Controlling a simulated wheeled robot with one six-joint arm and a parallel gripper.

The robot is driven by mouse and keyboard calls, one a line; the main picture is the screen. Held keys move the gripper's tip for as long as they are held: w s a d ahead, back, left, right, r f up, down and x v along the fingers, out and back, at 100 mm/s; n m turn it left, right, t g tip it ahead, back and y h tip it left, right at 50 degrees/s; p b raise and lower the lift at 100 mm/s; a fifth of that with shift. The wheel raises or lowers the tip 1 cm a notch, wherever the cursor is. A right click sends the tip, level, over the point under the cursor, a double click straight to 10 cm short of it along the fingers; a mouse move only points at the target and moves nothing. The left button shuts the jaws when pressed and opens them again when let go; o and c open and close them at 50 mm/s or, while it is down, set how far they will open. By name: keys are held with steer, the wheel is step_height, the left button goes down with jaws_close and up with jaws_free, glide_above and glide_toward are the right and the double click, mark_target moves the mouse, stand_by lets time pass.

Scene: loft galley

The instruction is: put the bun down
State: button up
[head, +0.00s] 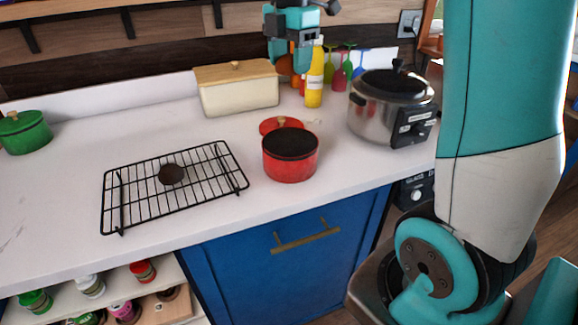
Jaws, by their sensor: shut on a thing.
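My gripper (290,58) is at the top middle of the head view, fingers pointing down, raised in front of the back of the counter. It is shut on the bun (285,66), a rounded orange-brown thing that shows only in part between and behind the fingers. A small dark brown round thing (171,174) lies on the black wire rack (222,171), left of the middle on the white counter. My gripper is above and to the right of the rack, well apart from it.
A red pot (290,164) stands right of the rack, with a red lid (281,124) behind it. A cream bread box (238,96), a yellow bottle (314,86) and a steel cooker (390,109) stand farther back. A green pot (24,133) is far left. Counter left of the rack is clear.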

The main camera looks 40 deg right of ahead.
mark_target(290, 155)
step_height(290, 155, down, 19)
steer(key=shift+f, duration=0.2)
stand_by(0.3)
steer(key=shift+f, duration=0.35)
steer(key=o, duration=0.9)
step_height(290, 155, up, 13)
steer(key=s+a+m+y, duration=0.1)
steer(key=s+a+m, duration=0.3)
steer(key=s+a, duration=0.3)
steer(key=s+a+m+y, duration=0.1)
steer(key=s+a+m, duration=0.3)
steer(key=s+a, duration=0.4)
steer(key=s+a+m+y, duration=0.2)
steer(key=s+a+m, duration=0.2)
steer(key=s+a, duration=0.3)
steer(key=shift+s+a+r, duration=0.15)
steer(key=shift+a+r, duration=0.05)
